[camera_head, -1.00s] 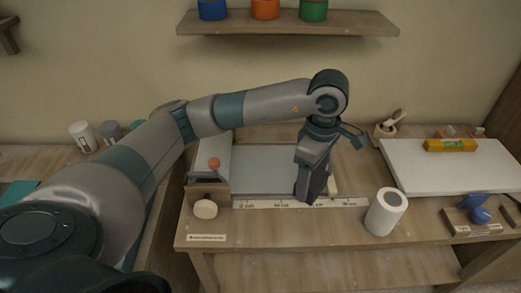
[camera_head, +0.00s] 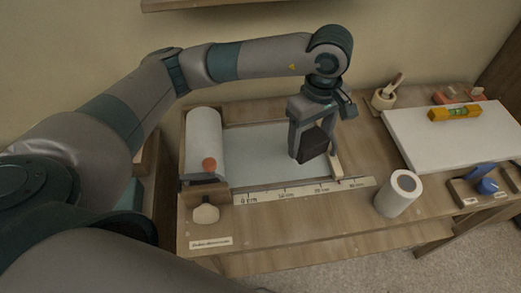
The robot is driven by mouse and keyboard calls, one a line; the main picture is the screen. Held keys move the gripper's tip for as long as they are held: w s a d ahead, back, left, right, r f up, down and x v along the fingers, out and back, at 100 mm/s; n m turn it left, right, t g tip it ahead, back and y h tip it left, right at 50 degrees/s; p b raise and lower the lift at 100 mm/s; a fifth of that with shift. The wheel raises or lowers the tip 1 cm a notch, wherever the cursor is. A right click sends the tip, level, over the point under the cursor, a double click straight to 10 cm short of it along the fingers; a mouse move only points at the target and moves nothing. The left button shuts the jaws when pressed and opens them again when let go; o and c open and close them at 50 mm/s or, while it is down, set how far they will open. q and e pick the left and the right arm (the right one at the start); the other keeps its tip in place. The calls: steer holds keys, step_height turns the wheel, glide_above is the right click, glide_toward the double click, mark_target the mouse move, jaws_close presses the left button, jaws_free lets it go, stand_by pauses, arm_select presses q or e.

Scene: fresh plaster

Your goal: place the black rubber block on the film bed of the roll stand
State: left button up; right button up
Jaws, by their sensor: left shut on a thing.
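The black rubber block (camera_head: 313,146) is between the fingers of my left gripper (camera_head: 309,142), which is shut on it. The gripper points down over the right end of the film bed (camera_head: 262,148), a pale flat surface in the wooden roll stand. I cannot tell whether the block touches the bed. The roll stand (camera_head: 205,192) has a white roll (camera_head: 204,140) at its left end, an orange-red knob and a ruler strip (camera_head: 285,192) along its front. My right gripper is not in view.
A loose white roll (camera_head: 398,193) stands right of the ruler. Further right are a white board (camera_head: 455,140) with a yellow level (camera_head: 455,114) on it and a blue-handled tool (camera_head: 484,180). A pot with tools (camera_head: 385,97) stands behind. The table front is mostly bare.

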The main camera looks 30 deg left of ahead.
arm_select(q)
steer(key=shift+a, duration=0.1)
steer(key=shift+a+f, duration=0.15)
steer(key=shift+a, duration=0.15)
steer(key=a+f+p, duration=0.1)
steer(key=a+f, duration=0.1)
steer(key=a, duration=0.1)
steer(key=s+a+f+p, duration=0.1)
steer(key=a+f+p, duration=0.1)
steer(key=a, duration=0.2)
steer(key=a+f+p, duration=0.2)
steer(key=a, duration=0.1)
steer(key=shift+s+a+f, duration=0.25)
steer(key=shift+a, duration=0.15)
steer(key=shift+f, duration=0.1)
